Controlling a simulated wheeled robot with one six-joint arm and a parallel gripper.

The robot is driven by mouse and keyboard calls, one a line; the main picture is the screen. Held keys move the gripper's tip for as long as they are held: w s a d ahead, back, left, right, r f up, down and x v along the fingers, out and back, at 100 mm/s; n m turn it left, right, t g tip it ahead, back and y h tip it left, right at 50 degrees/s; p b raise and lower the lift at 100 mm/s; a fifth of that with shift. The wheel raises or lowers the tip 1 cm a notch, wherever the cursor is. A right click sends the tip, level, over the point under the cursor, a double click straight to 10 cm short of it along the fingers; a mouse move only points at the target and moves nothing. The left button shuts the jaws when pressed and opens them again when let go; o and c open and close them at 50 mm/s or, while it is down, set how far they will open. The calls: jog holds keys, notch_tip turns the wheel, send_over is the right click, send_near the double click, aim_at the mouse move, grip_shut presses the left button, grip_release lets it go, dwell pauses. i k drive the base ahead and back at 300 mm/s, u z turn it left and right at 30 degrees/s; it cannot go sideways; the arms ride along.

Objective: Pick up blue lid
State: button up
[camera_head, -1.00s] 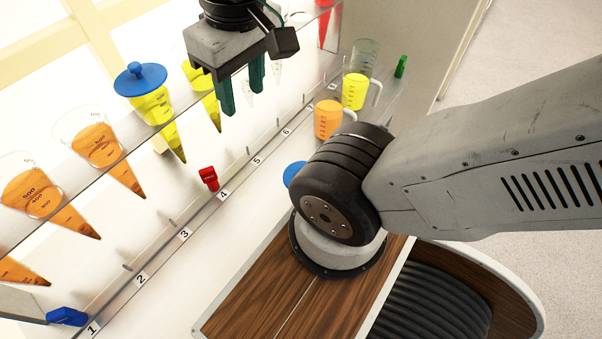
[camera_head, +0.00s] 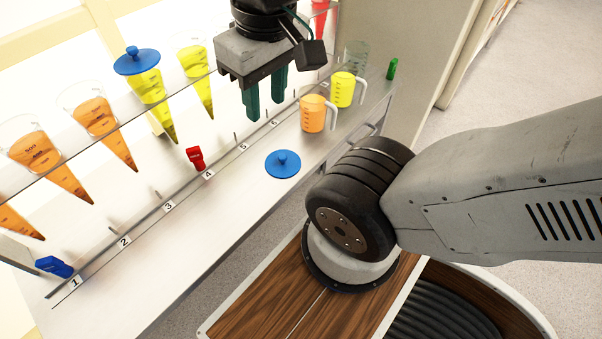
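One blue lid (camera_head: 283,164) lies flat on the white shelf, knob up, in front of the numbers 4 and 5. Another blue lid (camera_head: 137,61) sits on top of a cone of yellow juice (camera_head: 152,97) in the rack at the upper left. My gripper (camera_head: 266,100) points down above the back of the shelf, up and to the left of the lying lid and apart from it. Its two green fingers are spread with a gap between them, and nothing shows in the gap.
An orange jug (camera_head: 313,114) and a yellow jug (camera_head: 343,89) stand right of the lying lid. A red clip (camera_head: 196,157), a blue clip (camera_head: 54,266) and a green object (camera_head: 391,69) are on the shelf. Several juice cones hang in the rack.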

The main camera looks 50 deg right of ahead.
aim_at(281, 164)
jog(key=z, duration=2.35)
jog(key=k, duration=1.1)
jog(key=u, duration=0.6)
